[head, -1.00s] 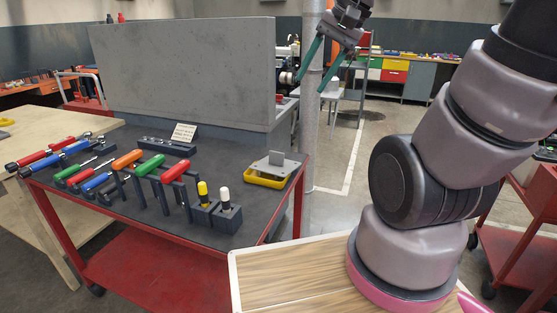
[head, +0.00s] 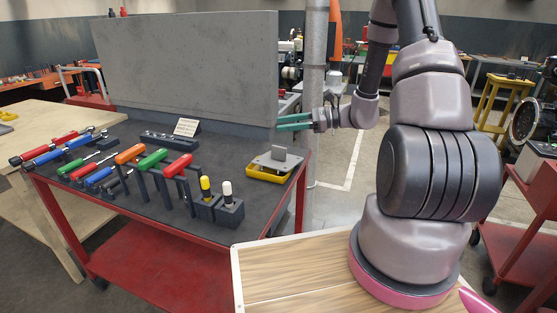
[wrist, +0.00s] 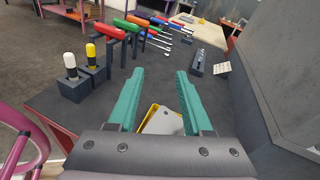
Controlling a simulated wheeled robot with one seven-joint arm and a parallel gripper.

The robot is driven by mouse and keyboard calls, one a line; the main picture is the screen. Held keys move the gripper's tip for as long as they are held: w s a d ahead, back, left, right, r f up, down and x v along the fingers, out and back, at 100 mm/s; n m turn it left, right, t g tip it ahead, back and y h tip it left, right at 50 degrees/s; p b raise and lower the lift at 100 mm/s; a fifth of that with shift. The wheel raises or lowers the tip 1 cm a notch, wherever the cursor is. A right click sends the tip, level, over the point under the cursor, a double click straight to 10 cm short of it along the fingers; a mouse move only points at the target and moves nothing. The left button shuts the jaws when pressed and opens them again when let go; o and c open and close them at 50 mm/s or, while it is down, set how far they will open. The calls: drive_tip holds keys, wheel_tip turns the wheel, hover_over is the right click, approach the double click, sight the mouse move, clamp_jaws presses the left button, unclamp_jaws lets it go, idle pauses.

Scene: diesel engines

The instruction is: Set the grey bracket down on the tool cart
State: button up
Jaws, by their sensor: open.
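The grey bracket (head: 268,162), a flat plate with an upright tab, sits on a yellow tray (head: 264,176) at the right end of the tool cart (head: 225,152). My gripper (head: 280,123) is open and empty, its green fingers pointing left above the cart's back right corner, beyond the bracket and apart from it. In the wrist view, my gripper (wrist: 157,72) shows a clear gap between the fingers. The bracket (wrist: 166,123) and a yellow corner of the tray (wrist: 147,116) show low between them, partly hidden by the gripper body.
A tall grey panel (head: 190,65) stands along the cart's back, close to my fingers. A metal post (head: 315,60) rises behind my gripper.

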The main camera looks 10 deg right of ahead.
sight(286, 149)
drive_tip(key=w+d+f+m+t, duration=0.1)
drive_tip(key=f+m+t, duration=0.1)
drive_tip(key=f, duration=0.2)
drive_tip(key=w+d+f+m+t+h, duration=0.1)
drive_tip(key=w+d+f+m+t, duration=0.1)
drive_tip(key=f+m, duration=0.1)
drive_tip(key=w+d+f+m+t, duration=0.1)
drive_tip(key=d+f+m+t, duration=0.1)
drive_tip(key=f, duration=0.4)
drive_tip(key=shift+w+d+m+t+h, duration=0.25)
drive_tip(key=shift+m+t+h, duration=0.15)
drive_tip(key=shift+m+t, duration=0.25)
drive_tip(key=x, duration=1)
drive_tip(key=shift+w+a+f, duration=0.15)
drive_tip(key=shift+a+f, duration=0.05)
clamp_jaws()
